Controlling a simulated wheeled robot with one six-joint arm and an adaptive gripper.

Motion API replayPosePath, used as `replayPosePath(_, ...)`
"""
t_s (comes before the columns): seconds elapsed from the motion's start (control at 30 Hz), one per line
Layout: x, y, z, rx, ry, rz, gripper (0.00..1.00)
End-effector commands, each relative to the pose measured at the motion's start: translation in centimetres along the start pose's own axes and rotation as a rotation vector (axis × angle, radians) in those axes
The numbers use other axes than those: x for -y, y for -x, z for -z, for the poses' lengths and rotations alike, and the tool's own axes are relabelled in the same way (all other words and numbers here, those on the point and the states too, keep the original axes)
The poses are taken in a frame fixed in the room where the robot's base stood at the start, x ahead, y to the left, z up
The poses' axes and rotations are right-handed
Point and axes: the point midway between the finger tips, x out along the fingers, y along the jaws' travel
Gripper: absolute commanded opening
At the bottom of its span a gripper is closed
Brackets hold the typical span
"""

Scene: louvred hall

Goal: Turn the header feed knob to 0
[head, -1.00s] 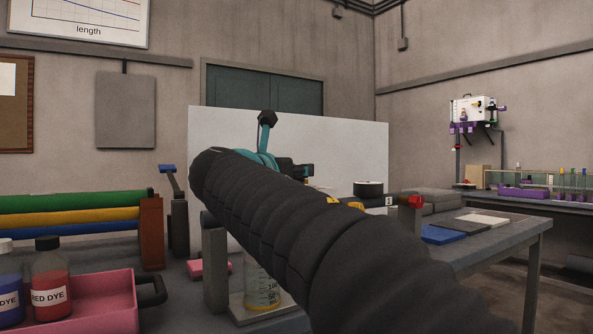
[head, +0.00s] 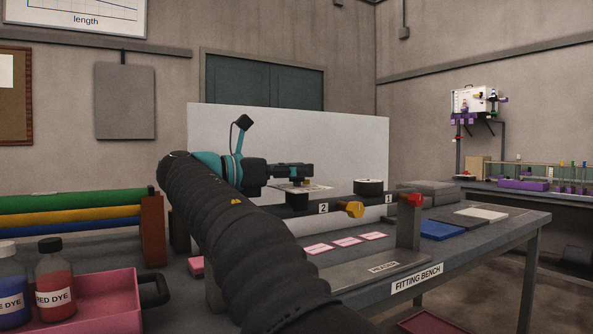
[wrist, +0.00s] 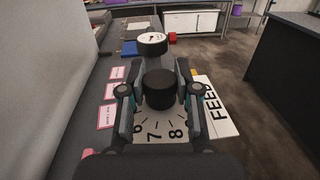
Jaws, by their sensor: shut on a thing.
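The header feed knob is a black round knob, seen from above in the wrist view (wrist: 160,92) and from the side in the head view (head: 297,197). It stands over a pale dial plate (wrist: 150,128) with numerals, among them 7 and 8. A white label reading FEED (wrist: 214,105) lies to its right. My gripper (wrist: 160,80) is shut on the knob, one finger on each side; it also shows at the knob in the head view (head: 308,172). The knob's pointer and the 0 mark cannot be made out.
A dark header pipe carries a yellow valve handle (head: 350,209) tagged 2 and a red one (head: 413,199). A round gauge (wrist: 152,42) stands beyond the knob. Pink cards (head: 347,241) lie on the bench. A pink tray (head: 108,302) holds dye bottles at the left.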

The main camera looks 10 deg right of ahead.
Motion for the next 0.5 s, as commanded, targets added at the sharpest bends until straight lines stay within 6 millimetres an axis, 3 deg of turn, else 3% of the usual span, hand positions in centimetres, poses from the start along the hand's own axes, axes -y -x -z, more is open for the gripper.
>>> replayPosePath(0.5, -0.02, -0.01, 0.03, 0.000, 0.002, 0.074, 0.00)
